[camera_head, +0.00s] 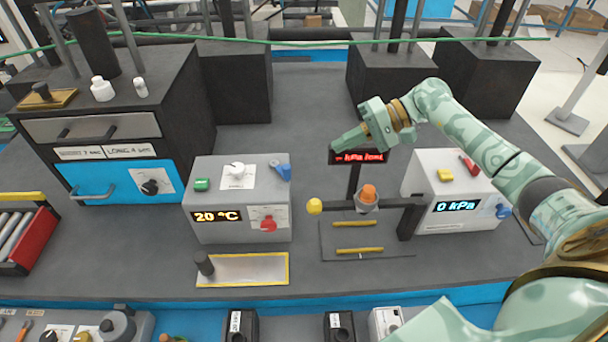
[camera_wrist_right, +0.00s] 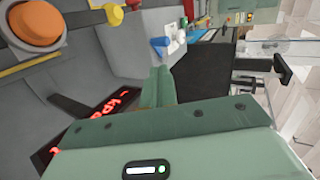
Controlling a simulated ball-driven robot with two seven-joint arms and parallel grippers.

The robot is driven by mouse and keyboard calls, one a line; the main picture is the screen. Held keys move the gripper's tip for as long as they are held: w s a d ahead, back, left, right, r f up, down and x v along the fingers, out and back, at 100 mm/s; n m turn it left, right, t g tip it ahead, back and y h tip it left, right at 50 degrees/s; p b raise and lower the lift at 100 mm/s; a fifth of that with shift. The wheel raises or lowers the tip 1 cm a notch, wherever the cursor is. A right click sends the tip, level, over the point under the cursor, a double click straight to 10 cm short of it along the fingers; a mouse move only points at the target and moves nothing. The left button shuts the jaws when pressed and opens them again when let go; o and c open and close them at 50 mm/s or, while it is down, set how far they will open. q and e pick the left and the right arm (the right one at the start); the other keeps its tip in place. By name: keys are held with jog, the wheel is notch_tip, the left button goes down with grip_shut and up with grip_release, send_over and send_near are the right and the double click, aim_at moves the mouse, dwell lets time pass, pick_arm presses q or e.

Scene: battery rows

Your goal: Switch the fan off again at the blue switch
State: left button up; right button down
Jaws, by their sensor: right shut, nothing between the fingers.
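A blue switch (camera_head: 284,172) sits on the top right corner of the grey box with the "20 °C" display. It also shows in the right wrist view (camera_wrist_right: 160,43), beyond my fingers. My right gripper (camera_head: 334,146) is shut and empty. In the head view it appears to the right of and above the switch, in front of the red lettered display (camera_head: 371,157). Its closed fingers (camera_wrist_right: 158,84) point toward the switch side in the wrist view, with a gap between. I cannot make out a fan. My left gripper is not in view.
The grey box (camera_head: 193,234) also carries a green button (camera_head: 202,184), a white knob (camera_head: 236,170) and a red knob (camera_head: 268,224). A "0 kPa" box (camera_head: 425,180) stands farther right.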

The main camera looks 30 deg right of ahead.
dwell(0.3)
jog(key=shift+f, duration=0.1)
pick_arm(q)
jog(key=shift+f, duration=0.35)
pick_arm(e)
jog(key=x, duration=1)
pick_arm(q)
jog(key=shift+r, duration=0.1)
